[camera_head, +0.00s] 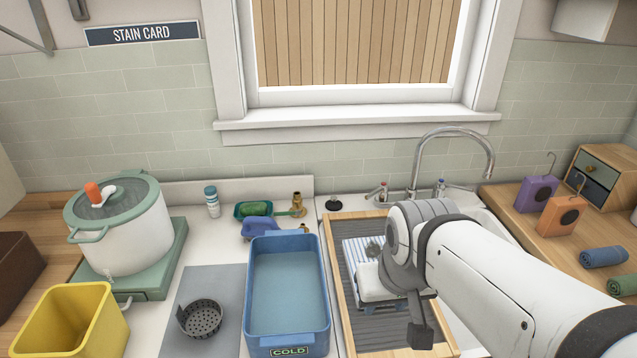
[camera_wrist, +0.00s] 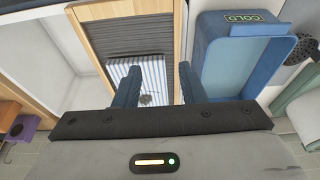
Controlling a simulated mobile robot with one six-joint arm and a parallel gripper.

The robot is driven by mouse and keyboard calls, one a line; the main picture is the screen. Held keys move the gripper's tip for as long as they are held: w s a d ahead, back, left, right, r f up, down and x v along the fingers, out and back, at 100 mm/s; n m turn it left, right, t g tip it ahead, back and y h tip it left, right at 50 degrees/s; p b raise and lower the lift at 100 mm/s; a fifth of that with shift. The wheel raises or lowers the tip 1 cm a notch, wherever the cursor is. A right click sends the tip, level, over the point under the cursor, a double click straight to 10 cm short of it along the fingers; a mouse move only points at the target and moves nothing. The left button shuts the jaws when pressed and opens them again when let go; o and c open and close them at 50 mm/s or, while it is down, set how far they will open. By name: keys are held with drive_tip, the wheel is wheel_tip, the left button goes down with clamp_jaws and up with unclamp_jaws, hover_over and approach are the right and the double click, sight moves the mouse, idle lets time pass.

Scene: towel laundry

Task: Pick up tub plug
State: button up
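A small black round plug with a thin upright stem, which looks like the tub plug (camera_head: 334,203), stands on the back of the white counter in the head view, left of the red-marked tap. I do not see it in the wrist view. My gripper (camera_wrist: 157,82) is open in the wrist view, its two blue fingers apart with nothing between them. It is above the ribbed drainboard, over a striped cloth (camera_wrist: 156,78) with a dark spot. In the head view my wrist partly hides that cloth (camera_head: 354,250). The plug is behind and left of my gripper.
A blue COLD tub (camera_head: 289,345) stands left of the wood-framed drainboard (camera_head: 334,280). A brass fitting (camera_head: 297,204) and a green dish (camera_head: 243,211) are left of the plug. The curved faucet (camera_head: 416,165) rises right of it. A yellow bin (camera_head: 110,328) is front left.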

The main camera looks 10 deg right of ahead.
drive_tip(key=shift+o, duration=0.7)
drive_tip(key=shift+w+d, duration=0.1)
drive_tip(key=shift+w, duration=0.1)
drive_tip(key=o, duration=0.6)
drive_tip(key=w+r, duration=0.1)
drive_tip(key=w, duration=0.2)
drive_tip(key=w+r+p, duration=0.1)
drive_tip(key=w, duration=0.3)
drive_tip(key=w+r, duration=0.1)
drive_tip(key=w, duration=0.2)
drive_tip(key=shift+w, duration=0.2)
drive_tip(key=shift+o, duration=0.5)
drive_tip(key=w+t+p, duration=0.1)
drive_tip(key=w, duration=1.5)
drive_tip(key=shift+w+d+f+p, duration=0.15)
drive_tip(key=shift+w+f+p, duration=0.15)
drive_tip(key=shift+f+p, duration=0.1)
drive_tip(key=t+p, duration=0.2)
approach(334, 197)
drive_tip(key=x, duration=0.2)
drive_tip(key=shift+p+x, duration=1.75)
drive_tip(key=shift+x, duration=2.35)
